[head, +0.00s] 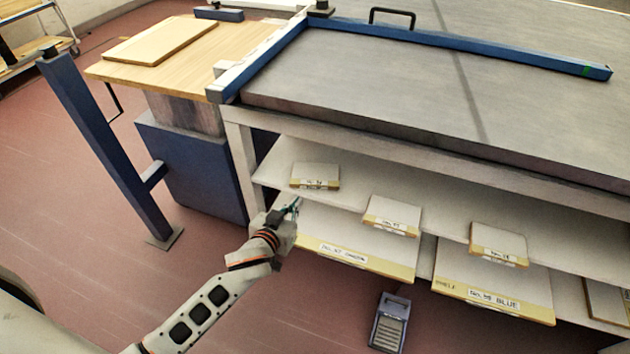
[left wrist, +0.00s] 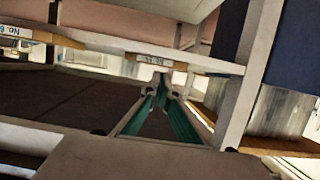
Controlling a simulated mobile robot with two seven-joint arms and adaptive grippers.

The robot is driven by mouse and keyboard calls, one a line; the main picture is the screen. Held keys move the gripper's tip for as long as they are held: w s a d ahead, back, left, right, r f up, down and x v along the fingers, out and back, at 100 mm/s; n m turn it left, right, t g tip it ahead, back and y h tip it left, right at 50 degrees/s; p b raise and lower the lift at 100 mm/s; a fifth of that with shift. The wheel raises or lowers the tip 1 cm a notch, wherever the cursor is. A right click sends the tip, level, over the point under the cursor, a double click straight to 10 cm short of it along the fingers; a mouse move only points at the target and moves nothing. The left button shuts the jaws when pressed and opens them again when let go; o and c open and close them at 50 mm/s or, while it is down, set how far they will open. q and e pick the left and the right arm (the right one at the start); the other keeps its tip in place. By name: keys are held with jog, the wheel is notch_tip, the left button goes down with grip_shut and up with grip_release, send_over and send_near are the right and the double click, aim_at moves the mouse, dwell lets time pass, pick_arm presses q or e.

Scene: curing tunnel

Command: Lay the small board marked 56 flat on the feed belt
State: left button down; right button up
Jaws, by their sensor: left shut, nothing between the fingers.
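Small pale boards with yellowish edges lie on the upper shelf under the bench: a left one (head: 315,172), a middle one (head: 392,212) and a right one (head: 498,240). Their labels are too blurred to tell for sure which is marked 56. A wide grey surface (head: 400,90) on top looks like the feed belt. My left gripper (head: 294,207) is shut and empty, just below and in front of the left small board, at the shelf edge. In the left wrist view its green-padded fingers (left wrist: 160,90) meet below a labelled board edge (left wrist: 155,62). My right gripper is out of view.
Larger boards (head: 355,245) and (head: 490,285) lie on the lower shelf. A blue rail (head: 460,50) crosses the grey top. A wooden table (head: 165,65) and a blue post (head: 105,145) stand left. A pedal-like device (head: 390,320) is on the floor.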

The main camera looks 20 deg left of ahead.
aim_at(311, 183)
pick_arm(q)
jog(key=w+b, duration=0.1)
jog(key=w, duration=0.4)
jog(key=w+b, duration=0.1)
jog(key=w, duration=0.5)
jog(key=shift+w+d+f, duration=0.15)
jog(key=shift+w, duration=0.05)
jog(key=shift+f+b, duration=0.3)
jog(key=shift+f, duration=0.5)
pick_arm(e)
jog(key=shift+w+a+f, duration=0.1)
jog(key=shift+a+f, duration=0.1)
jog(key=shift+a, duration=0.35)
